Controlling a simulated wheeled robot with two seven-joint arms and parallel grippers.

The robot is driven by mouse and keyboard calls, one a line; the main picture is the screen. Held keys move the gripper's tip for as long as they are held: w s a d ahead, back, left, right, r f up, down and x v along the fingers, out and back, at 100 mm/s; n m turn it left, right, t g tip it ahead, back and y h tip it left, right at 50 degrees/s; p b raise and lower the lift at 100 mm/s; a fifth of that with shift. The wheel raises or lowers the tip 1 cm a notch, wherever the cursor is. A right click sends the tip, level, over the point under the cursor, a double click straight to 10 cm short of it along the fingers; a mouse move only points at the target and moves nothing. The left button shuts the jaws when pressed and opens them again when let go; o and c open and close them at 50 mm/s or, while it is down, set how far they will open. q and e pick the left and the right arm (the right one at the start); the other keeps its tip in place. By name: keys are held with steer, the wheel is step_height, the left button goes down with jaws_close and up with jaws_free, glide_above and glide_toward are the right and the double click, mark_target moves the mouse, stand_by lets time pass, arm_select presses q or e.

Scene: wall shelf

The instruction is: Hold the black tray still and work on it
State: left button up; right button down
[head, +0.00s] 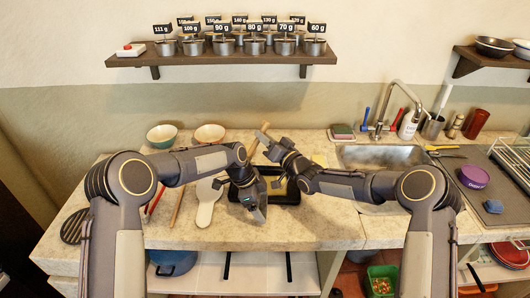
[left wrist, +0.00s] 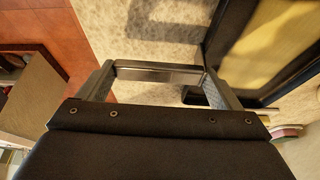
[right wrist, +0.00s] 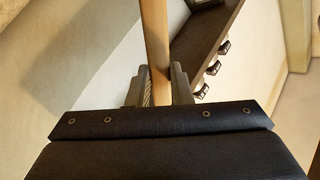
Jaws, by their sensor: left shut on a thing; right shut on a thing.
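The black tray (head: 291,198) lies on the counter in the middle of the head view, with a yellowish surface inside it. It also shows at the right of the left wrist view (left wrist: 214,45). My left gripper (head: 258,210) is at the tray's front left, beside its rim. Its fingers (left wrist: 158,78) stand wide apart with a flat grey metal piece (left wrist: 158,74) spanning them; what that is, I cannot tell. My right gripper (head: 268,145) is above the tray's back edge, shut on a wooden stick-like handle (right wrist: 155,45). The handle's far end is out of the right wrist view.
Left of the tray lie a white paddle-shaped board (head: 207,203) and a wooden stick (head: 177,207). Two bowls (head: 161,135) stand behind. The sink (head: 382,156) is at the right. A shelf with several labelled pots (head: 223,46) hangs above. The front counter strip is clear.

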arm_select(q)
steer(key=o, duration=1.2)
steer(key=shift+o, duration=0.2)
steer(key=shift+a+r, duration=0.1)
steer(key=v, duration=1.1)
steer(key=shift+a+r, duration=0.2)
steer(key=shift+r, duration=0.15)
